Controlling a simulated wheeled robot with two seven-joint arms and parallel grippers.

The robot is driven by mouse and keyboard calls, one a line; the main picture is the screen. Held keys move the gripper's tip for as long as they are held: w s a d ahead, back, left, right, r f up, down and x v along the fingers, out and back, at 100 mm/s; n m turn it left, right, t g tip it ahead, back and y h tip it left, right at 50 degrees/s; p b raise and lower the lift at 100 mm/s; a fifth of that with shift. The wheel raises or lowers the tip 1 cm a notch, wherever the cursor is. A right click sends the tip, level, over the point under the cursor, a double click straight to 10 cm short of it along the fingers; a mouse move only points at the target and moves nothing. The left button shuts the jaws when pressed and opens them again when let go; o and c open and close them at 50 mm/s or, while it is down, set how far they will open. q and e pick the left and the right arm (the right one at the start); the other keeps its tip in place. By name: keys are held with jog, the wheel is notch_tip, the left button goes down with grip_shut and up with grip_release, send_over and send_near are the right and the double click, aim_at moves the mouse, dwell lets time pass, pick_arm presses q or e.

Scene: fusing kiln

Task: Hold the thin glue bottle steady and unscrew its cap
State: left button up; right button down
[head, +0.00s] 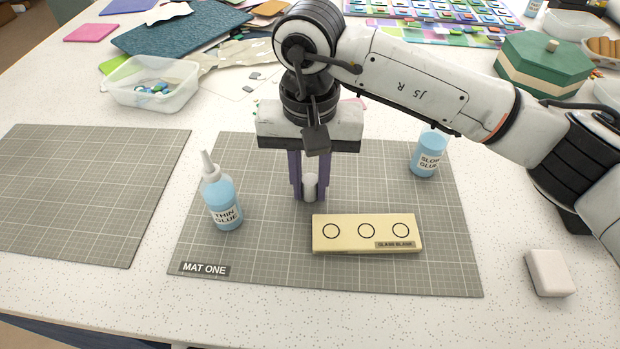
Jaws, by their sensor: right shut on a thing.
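The thin glue bottle (224,206) stands upright on the left part of mat one, light blue with a "THIN GLUE" label. My left gripper is not in view.
A second blue glue bottle (425,158) stands at the mat's back right, partly behind my right arm. A cream glass blank board (367,234) with several rings lies at the front of mat one (330,279). A white block (549,273) sits right of the mat. The left mat (80,190) is bare.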

aim_at(310, 180)
jog(key=shift+f, duration=0.15)
jog(key=shift+f+b, duration=0.15)
jog(key=shift+b, duration=0.2)
jog(key=c, duration=1.6)
grip_release()
jog(key=shift+o, duration=0.2)
notch_tip(310, 180, up, 12)
jog(key=shift+r+b, duration=0.25)
jog(key=shift+b, duration=0.05)
